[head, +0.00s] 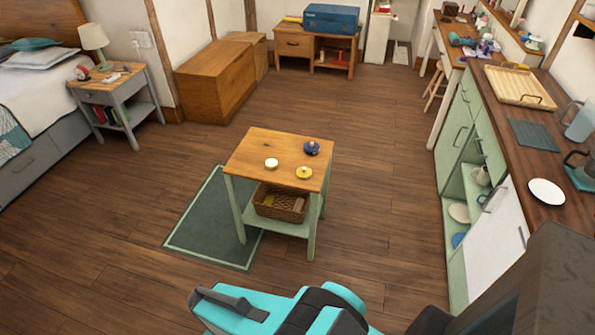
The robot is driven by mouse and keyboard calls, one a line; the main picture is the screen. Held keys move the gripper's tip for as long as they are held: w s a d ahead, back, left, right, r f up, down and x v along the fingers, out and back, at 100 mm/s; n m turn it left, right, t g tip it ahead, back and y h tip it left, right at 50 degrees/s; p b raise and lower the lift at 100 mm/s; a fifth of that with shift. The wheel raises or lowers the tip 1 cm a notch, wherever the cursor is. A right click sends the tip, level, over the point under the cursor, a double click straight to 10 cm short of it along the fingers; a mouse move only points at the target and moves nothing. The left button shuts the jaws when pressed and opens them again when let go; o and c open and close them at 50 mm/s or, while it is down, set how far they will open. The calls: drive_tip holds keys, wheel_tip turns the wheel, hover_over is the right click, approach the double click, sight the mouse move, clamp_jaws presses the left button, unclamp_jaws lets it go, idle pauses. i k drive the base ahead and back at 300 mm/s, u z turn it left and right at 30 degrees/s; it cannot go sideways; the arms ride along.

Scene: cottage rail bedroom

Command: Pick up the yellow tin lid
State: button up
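The yellow tin lid (304,173) is a small round disc with a raised middle. It lies near the right front edge of the top of a small wooden table (262,145) with pale green legs. My gripper (230,303) shows at the bottom of the head view as a dark grey part at the end of my teal arm. It is well in front of the table and apart from the lid. I see it from above and behind, and the gap between its fingers does not show.
A white round item (271,163) and a dark blue knobbed item (311,148) share the tabletop with the lid. A wicker basket (281,203) sits on the lower shelf. A green rug (212,222) lies beside and under the table. Green cabinets (462,160) line the right. Wooden floor around is open.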

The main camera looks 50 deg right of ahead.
sight(302, 173)
drive_tip(key=i, duration=0.95)
drive_tip(key=z, duration=0.05)
